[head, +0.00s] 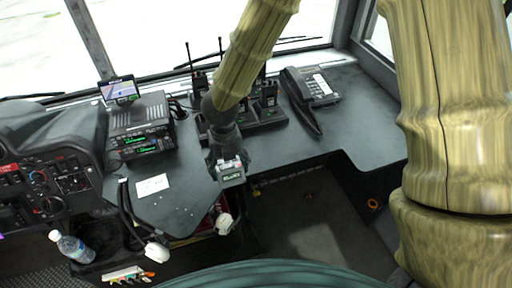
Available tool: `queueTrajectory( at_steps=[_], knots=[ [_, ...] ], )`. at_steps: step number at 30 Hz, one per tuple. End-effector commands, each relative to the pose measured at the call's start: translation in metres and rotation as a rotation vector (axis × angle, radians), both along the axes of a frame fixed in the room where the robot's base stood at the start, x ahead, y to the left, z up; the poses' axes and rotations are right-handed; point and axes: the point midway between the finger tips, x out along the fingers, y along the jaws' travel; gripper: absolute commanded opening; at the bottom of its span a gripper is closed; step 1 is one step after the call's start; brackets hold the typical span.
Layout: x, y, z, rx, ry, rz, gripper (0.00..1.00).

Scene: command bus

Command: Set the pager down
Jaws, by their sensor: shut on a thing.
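The pager (231,175) is a small pale grey box with a little display, in the middle of the head view. My gripper (229,160) is shut on it and points down toward the front edge of the dark dashboard counter (190,190). The pager overlaps the counter's edge in the picture. I cannot tell how high it is above the counter or whether it touches it. My arm and gripper hide part of the counter behind.
A desk phone (315,88) stands at the back right, and handheld radios in a charger (266,114) stand behind my arm. A radio stack (141,128) and a white card (152,186) are left. The counter's right part is clear.

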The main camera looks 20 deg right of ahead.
Motion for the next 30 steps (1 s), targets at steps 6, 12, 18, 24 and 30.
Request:
queueTrajectory(
  at_steps=[6,12,18,24,30],
  knots=[
    [0.024,-0.025,0.0,0.002,0.0,0.003,0.38],
    [0.051,-0.056,-0.004,0.002,-0.001,0.001,0.38],
    [0.077,-0.086,-0.008,0.002,-0.001,-0.002,0.38],
    [0.094,-0.105,-0.012,0.001,-0.001,0.0,0.38],
    [0.1,-0.111,-0.013,0.001,-0.001,0.0,0.38]
  ],
)
